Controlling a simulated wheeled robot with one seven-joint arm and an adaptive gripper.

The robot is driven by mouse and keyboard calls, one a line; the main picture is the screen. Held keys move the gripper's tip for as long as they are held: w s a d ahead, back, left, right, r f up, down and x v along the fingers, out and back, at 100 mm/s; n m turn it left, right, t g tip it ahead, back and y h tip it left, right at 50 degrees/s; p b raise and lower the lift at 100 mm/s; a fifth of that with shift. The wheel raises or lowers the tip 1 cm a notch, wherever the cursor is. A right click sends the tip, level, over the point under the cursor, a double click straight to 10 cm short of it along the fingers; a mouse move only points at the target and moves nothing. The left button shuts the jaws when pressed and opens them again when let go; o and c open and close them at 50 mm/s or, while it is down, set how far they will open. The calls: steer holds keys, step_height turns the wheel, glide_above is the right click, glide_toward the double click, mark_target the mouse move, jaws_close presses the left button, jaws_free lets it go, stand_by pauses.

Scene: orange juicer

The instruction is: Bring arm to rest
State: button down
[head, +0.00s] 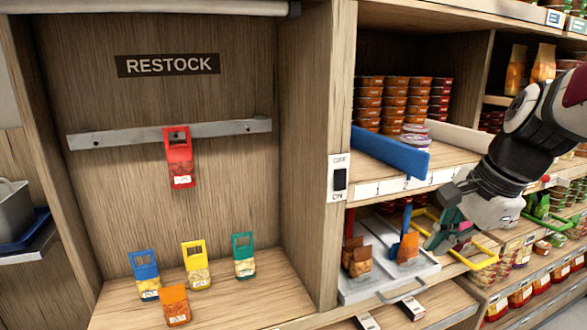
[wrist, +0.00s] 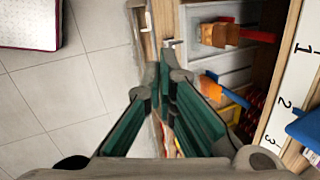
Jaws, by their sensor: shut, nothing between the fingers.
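My gripper (head: 434,242) is at the right of the head view, at the end of my white and black arm (head: 530,135), which comes in from the right edge. It is in front of the shelf, beside the pulled-out grey tray (head: 350,292). In the wrist view, my gripper (wrist: 163,75) has its green-padded fingers close together, with nothing held between them. The wrist view also shows the grey tray (wrist: 228,77) to the right of the fingers. I cannot tell whether the fingers touch anything there.
Orange packets (head: 360,262) are in the tray. Yellow handles (head: 480,258) and a blue bar (head: 392,150) jut from the shelves. The RESTOCK bay holds a hanging red packet (head: 179,165) and several packets below. Clear tiled floor (wrist: 60,110) lies left in the wrist view.

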steer(key=s+a+n+h+p, duration=0.1)
steer(key=s+a+n, duration=0.1)
steer(key=s+n, duration=0.5)
steer(key=s+a+n+h+p, duration=0.1)
steer(key=s+a+n, duration=0.2)
steer(key=s+n, duration=0.5)
steer(key=shift+s+a+r, duration=0.25)
steer(key=shift+s+r, duration=0.2)
steer(key=shift+s, duration=2.05)
